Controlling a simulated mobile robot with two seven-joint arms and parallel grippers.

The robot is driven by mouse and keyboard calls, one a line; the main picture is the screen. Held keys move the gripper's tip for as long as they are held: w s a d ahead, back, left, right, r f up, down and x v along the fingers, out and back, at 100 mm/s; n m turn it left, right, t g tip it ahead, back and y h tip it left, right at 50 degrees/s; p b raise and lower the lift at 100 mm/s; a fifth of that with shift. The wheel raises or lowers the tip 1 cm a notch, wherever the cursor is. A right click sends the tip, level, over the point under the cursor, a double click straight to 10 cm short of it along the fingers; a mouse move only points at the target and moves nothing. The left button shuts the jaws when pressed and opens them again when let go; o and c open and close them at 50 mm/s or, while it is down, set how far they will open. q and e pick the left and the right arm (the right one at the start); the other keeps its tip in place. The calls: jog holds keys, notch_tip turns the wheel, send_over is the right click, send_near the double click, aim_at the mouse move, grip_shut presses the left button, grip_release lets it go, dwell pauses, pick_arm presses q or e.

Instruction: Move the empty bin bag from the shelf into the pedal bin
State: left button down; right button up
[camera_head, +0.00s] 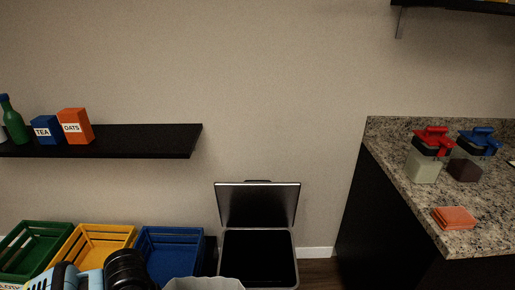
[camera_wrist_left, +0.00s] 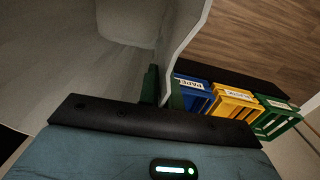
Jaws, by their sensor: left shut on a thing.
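The pedal bin (camera_head: 224,240) stands on the floor by the wall in the head view, with its lid (camera_head: 258,203) raised and its dark inside visible. My left gripper (camera_wrist_left: 162,88) is shut on the rim of the grey bin bag (camera_wrist_left: 70,65), which fills much of the left wrist view with its hollow inside showing. In the head view only part of the bag (camera_head: 205,284) shows at the bottom edge, just left of and in front of the bin. My left fingertips are hidden there. My right gripper is not in view.
Green (camera_head: 40,243), yellow (camera_head: 95,240) and blue (camera_head: 170,245) crates stand left of the bin. A black shelf (camera_head: 150,140) holds a green bottle, a tea box and an oats box. A granite counter (camera_head: 400,165) with lidded containers and orange cloth-like squares (camera_head: 454,217) is at right.

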pick_arm(q)
jog(key=r, duration=0.1)
jog(key=w+r, duration=0.1)
jog(key=r, duration=0.2)
jog(key=shift+w+r, duration=0.35)
jog(key=shift+r, duration=0.05)
jog(key=r, duration=0.4)
jog(key=w+r, duration=0.1)
jog(key=r, duration=0.2)
jog(key=shift+a, duration=0.1)
jog(key=shift+r, duration=0.1)
